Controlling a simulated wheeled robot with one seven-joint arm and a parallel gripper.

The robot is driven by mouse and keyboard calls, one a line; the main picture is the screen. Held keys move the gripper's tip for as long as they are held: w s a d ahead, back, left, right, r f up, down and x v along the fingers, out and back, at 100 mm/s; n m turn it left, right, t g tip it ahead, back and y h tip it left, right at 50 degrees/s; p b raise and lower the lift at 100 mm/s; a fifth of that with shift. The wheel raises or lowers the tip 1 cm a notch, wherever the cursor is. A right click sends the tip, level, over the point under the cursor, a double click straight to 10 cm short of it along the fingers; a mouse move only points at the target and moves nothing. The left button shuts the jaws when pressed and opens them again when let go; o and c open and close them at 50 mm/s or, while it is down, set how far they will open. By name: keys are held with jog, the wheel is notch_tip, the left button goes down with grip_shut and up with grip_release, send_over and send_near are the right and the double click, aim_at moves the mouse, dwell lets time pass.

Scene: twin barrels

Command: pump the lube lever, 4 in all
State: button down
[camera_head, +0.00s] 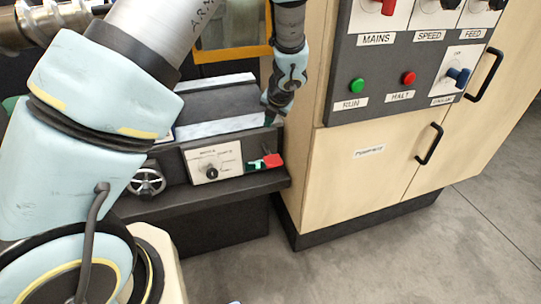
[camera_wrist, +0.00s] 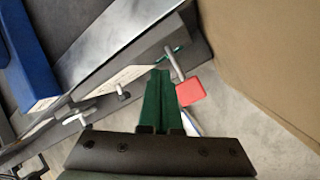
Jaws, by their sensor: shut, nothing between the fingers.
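The lube lever (camera_head: 272,160) has a red grip and sits at the right end of the machine's front panel in the head view. In the wrist view the lever's red grip (camera_wrist: 190,91) and its metal rod show just right of the fingertips. My gripper (camera_head: 268,121) is above the lever in the head view. Its green fingers (camera_wrist: 158,75) are together and empty, beside the rod; I cannot tell whether they touch it. Part of the lever's base is hidden behind the fingers.
A selector knob plate (camera_head: 213,161) and a handwheel (camera_head: 147,181) are left of the lever. The wooden cabinet (camera_head: 365,165) stands close on the right, with its switch panel (camera_head: 415,60) above. Open floor (camera_head: 400,260) lies in front.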

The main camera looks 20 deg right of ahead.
jog(key=b, duration=0.7)
send_over(270, 155)
notch_tip(270, 155, down, 7)
jog(key=shift+w, duration=0.15)
jog(key=shift+f+b, duration=0.45)
jog(key=shift+f, duration=0.25)
dwell(0.9)
jog(key=shift+s+f, duration=0.2)
jog(key=shift+f, duration=0.2)
jog(key=shift+s+f+b, duration=0.15)
jog(key=shift+f+b, duration=0.5)
jog(key=shift+f, duration=0.1)
jog(key=shift+s+f+b, duration=0.1)
jog(key=shift+f+b, duration=0.55)
jog(key=shift+f, duration=0.1)
dwell(1.7)
jog(key=shift+r, duration=0.1)
jog(key=shift+w+r+p, duration=0.15)
jog(key=shift+r+p, duration=0.8)
jog(key=shift+p, duration=0.1)
jog(key=shift+w+r+p, duration=0.15)
jog(key=shift+r+p, duration=0.75)
jog(key=shift+p, duration=0.15)
